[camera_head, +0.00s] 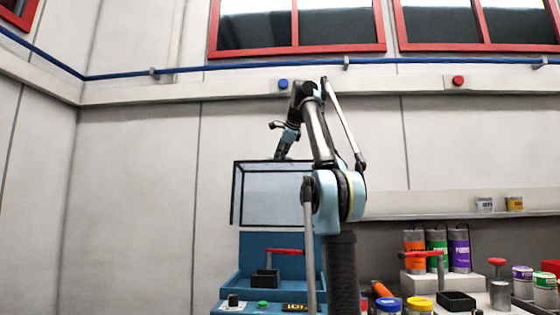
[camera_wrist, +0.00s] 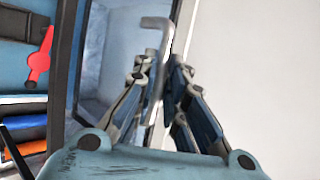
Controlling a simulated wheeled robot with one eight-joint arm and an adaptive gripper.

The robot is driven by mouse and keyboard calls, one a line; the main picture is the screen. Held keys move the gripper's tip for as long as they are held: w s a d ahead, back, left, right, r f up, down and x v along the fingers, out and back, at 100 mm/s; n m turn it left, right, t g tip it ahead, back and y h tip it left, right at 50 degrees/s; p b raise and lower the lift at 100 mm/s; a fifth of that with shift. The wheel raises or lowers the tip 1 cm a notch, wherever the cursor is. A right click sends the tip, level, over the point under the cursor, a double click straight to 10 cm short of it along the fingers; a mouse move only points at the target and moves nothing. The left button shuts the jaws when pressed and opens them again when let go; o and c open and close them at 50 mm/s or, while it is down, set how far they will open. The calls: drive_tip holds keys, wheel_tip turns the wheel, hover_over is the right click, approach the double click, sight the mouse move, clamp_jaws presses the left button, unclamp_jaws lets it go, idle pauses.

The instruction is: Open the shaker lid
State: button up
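The shaker is a blue machine (camera_head: 222,292) at lower middle in the head view. Its dark-framed clear lid (camera_head: 233,195) stands raised above the blue body, with the inside of the base exposed below. In the wrist view the lid's dark frame (camera_wrist: 68,70) and pale pane (camera_wrist: 112,50) show on the left. A grey hooked bar, seemingly the lid's handle (camera_wrist: 157,23), runs between the fingers of my gripper (camera_wrist: 163,62). I cannot tell whether the fingers press on it. In the head view my gripper (camera_head: 283,152) is at the lid's top edge, small and partly hidden.
A red-handled clamp (camera_head: 285,252) and a black tray (camera_head: 265,278) sit on the shaker. To the right are orange, green and purple cylinders (camera_head: 437,250), a second black tray (camera_head: 456,301) and several jars (camera_head: 522,281). The wall behind carries a blue pipe (camera_head: 230,68).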

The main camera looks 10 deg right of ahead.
drive_tip(key=o, duration=0.3)
drive_tip(key=shift+s, duration=0.1)
drive_tip(key=shift+r, duration=0.1)
drive_tip(key=v, duration=0.5)
drive_tip(key=shift+s, duration=0.2)
drive_tip(key=s+d, duration=0.3)
drive_tip(key=s, duration=0.8)
drive_tip(key=shift+d, duration=0.4)
